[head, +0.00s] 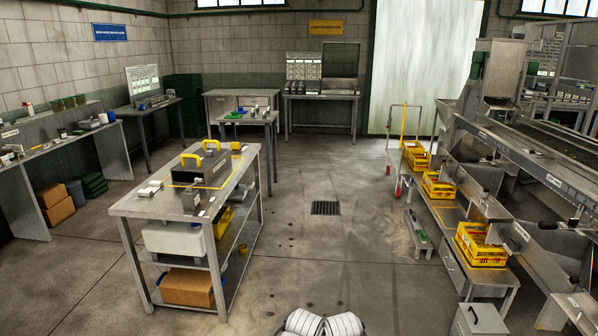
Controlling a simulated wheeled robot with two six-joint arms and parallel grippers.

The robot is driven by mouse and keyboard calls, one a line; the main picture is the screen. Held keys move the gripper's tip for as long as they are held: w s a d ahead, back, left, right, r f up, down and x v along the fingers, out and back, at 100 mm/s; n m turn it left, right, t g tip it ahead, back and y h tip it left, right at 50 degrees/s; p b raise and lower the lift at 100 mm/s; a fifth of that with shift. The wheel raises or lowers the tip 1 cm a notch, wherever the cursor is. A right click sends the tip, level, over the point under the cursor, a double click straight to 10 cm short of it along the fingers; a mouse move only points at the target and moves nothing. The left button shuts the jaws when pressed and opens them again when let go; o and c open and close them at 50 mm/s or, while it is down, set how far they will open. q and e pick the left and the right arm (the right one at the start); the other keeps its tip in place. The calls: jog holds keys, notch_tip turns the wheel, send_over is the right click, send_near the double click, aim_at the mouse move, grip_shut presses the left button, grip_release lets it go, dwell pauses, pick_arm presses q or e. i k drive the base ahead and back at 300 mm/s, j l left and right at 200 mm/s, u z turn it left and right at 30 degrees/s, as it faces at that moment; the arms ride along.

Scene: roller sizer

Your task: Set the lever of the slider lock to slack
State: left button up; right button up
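The roller sizer (540,150) stands along the right side, a long grey metal machine with chutes on its near side. Small dark fittings (575,216) show on its lower rail, but they are too small to tell whether one is the slider lock or how a lever is set. Two white rounded parts at the bottom middle edge look like my own arms. Neither of my grippers is in view.
Yellow crates (480,246) stand on a low bench under the chutes. A steel workbench (150,205) with a grey yellow-handled box (202,168) stands left of centre. A grey bin (480,320) is at the lower right. The middle floor, with a drain grate (326,208), is clear.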

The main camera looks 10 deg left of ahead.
aim_at(197, 181)
jog(key=i+l+u, duration=0.1)
jog(key=i, duration=1.7)
jog(key=i+u, duration=0.45)
jog(key=i+l+u, duration=0.45)
jog(key=i, duration=0.2)
jog(key=i+l+u, duration=0.1)
jog(key=i+u, duration=0.4)
jog(key=i+l+u, duration=0.3)
jog(key=u, duration=0.2)
jog(key=i, duration=0.1)
